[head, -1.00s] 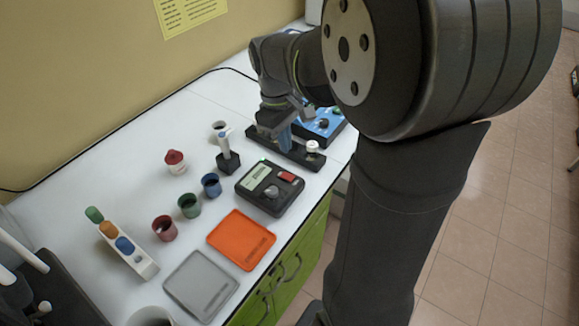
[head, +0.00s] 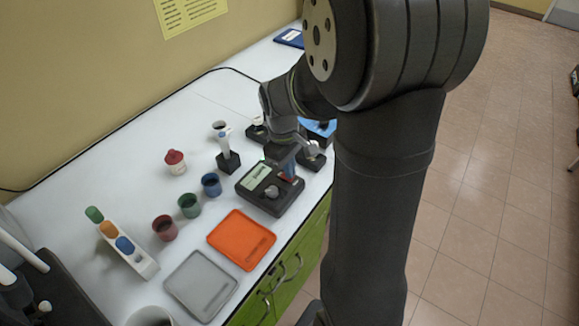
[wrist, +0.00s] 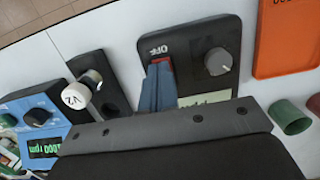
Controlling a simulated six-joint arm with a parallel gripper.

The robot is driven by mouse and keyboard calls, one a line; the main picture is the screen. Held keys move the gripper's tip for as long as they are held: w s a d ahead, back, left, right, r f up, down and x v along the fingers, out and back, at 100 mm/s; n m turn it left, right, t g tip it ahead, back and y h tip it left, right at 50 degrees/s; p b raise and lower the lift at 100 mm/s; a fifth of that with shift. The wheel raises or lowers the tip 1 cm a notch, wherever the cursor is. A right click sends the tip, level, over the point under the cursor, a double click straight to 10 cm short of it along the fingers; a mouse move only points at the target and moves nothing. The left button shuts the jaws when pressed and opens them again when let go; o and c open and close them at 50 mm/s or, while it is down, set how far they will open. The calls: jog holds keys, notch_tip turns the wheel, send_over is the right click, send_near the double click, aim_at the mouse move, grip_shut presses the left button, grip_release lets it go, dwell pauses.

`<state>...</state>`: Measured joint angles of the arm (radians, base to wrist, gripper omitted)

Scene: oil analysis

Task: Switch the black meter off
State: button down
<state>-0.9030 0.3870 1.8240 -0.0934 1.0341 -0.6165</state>
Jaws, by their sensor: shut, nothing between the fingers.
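The black meter (head: 259,198) lies flat on the white table near its front edge, with a pale lit display and a grey knob. In the wrist view the meter (wrist: 228,34) shows an upside-down OFF label, the knob and part of the display. Its red switch (wrist: 168,61) is mostly hidden behind my fingers. My gripper (wrist: 160,66) is shut and empty, its blue fingertips over or at the red switch. I cannot tell whether they touch it. In the head view my gripper (head: 290,172) is at the meter's right end.
An orange tray (head: 241,240) and grey tray (head: 200,285) lie left of the meter. Red, green and blue cups (head: 211,185) and a pipette stand (head: 229,161) stand behind. In the wrist view, a black holder with a V2-labelled vial (wrist: 76,97) and a blue device (wrist: 55,128) are close by.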

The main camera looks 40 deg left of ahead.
jog(key=shift+s+d+f+y, duration=0.2)
jog(key=shift+d+f+y, duration=0.4)
jog(key=shift+y, duration=0.5)
jog(key=shift+a, duration=0.15)
jog(key=shift+a+r, duration=0.15)
jog(key=shift+a, duration=0.65)
notch_tip(320, 180, up, 15)
jog(key=d, duration=0.1)
jog(key=shift+w+d, duration=0.15)
jog(key=shift+d, duration=0.05)
jog(key=shift+f, duration=0.25)
